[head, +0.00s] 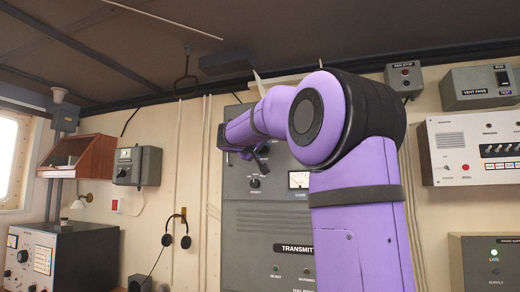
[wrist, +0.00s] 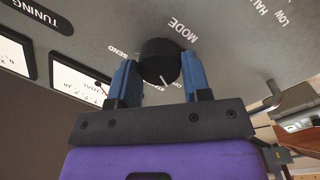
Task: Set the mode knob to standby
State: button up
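The mode knob (wrist: 158,58) is round and black, on the grey panel under the word MODE in the wrist view. A white pointer mark shows on its lower edge in that view. SEND is readable to its left; other labels around it are small or partly hidden, and I cannot read STANDBY. My gripper (wrist: 160,70) has its blue fingers on both sides of the knob, close against it, and appears shut on it. In the head view my gripper (head: 255,152) is up at the transmitter cabinet (head: 255,222), where my arm hides much of the panel.
Two dial meters (wrist: 80,82) and the TUNING label lie left of the knob in the wrist view. A lower knob (head: 254,183) and a meter (head: 299,180) show on the cabinet in the head view. Headphones (head: 177,240) hang on the wall to the left.

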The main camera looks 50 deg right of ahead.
jog(key=shift+m, duration=0.4)
jog(key=shift+r+m+y, duration=0.1)
jog(key=shift+m+y, duration=0.4)
jog(key=shift+m, duration=2.8)
jog(key=o, duration=0.9)
jog(key=shift+o, duration=0.2)
jog(key=v, duration=1)
jog(key=shift+a, duration=0.4)
